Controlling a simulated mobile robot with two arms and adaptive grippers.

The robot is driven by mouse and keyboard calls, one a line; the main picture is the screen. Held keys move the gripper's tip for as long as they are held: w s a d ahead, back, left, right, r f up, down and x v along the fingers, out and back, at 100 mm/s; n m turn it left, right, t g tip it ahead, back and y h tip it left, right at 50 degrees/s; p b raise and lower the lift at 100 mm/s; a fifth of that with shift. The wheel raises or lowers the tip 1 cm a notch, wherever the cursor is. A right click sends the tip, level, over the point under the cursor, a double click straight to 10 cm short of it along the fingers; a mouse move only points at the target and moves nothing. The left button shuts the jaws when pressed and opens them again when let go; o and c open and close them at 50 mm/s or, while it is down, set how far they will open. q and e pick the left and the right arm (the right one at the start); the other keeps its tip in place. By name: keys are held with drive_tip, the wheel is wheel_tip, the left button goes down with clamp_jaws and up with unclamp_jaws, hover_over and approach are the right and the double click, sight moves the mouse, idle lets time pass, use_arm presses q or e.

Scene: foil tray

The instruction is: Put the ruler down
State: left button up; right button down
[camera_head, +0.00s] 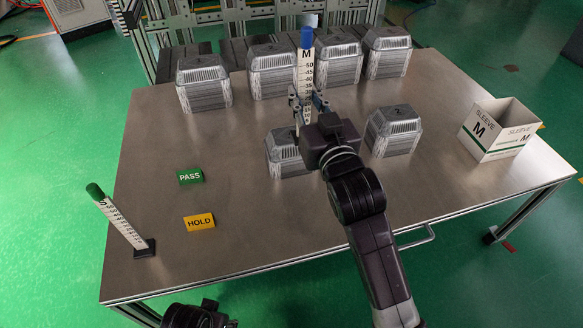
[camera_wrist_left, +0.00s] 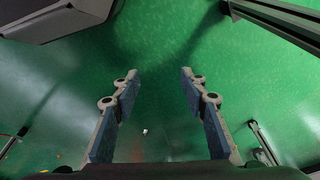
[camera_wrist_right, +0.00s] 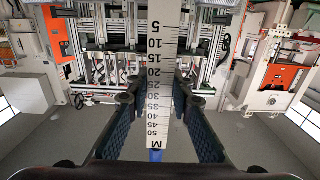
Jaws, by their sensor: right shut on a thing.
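A white ruler (camera_head: 305,75) with a blue top end and the letter M is held upright by my right gripper (camera_head: 308,104). Its lower end is hidden behind the gripper, and I cannot tell whether it touches anything. In the right wrist view the ruler (camera_wrist_right: 160,75) runs between the fingers (camera_wrist_right: 158,92), which are shut on it. A second ruler (camera_head: 121,221) with a green top stands tilted in a black base at the table's left edge. My left gripper (camera_wrist_left: 160,80) is open and empty over green floor, with only a part of that arm at the bottom of the head view.
Stacks of foil trays (camera_head: 204,88) line the table's back. One stack (camera_head: 286,160) is partly behind my right gripper, another (camera_head: 393,135) to its right. A sleeve box (camera_head: 490,140) stands right. The table's front middle (camera_head: 270,225) is clear.

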wheel_tip(320, 180, down, 11)
drive_tip(key=b, duration=0.3)
drive_tip(key=shift+s+d, duration=0.1)
drive_tip(key=shift+d, duration=0.05)
use_arm(q)
wheel_tip(320, 180, up, 12)
drive_tip(key=w+t+b, duration=0.2)
drive_tip(key=b, duration=0.1)
drive_tip(key=shift+w+d+f, duration=0.15)
drive_tip(key=shift+d+f, duration=0.1)
drive_tip(key=shift+d, duration=0.1)
use_arm(e)
wheel_tip(320, 180, down, 8)
drive_tip(key=c, duration=1.7)
unclamp_jaws()
drive_tip(key=shift+f, duration=0.1)
use_arm(q)
drive_tip(key=shift+w+r+t, duration=0.1)
drive_tip(key=shift+w+t, duration=0.15)
drive_tip(key=shift+t, duration=0.05)
